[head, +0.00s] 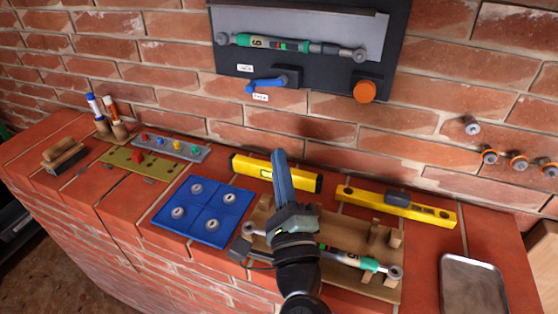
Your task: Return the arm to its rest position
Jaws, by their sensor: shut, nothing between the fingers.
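My arm rises from the bottom of the head view. My gripper (281,160) points away toward the brick wall, its blue-grey fingers shut with nothing between them. It is in front of the yellow spirit level (248,169) and hides part of it. The wrist hides part of the wooden cradle (376,286) below, where a green and black bar-shaped tool (352,259) lies. I cannot tell how high the gripper is above the ledge.
A dark wall panel (398,22) holds a similar green bar, a blue lever (266,84) and an orange knob (365,91). On the brick ledge are a blue mat (202,208) with metal pieces, a second yellow level (432,212), a metal tray (472,262) and a brush (63,158).

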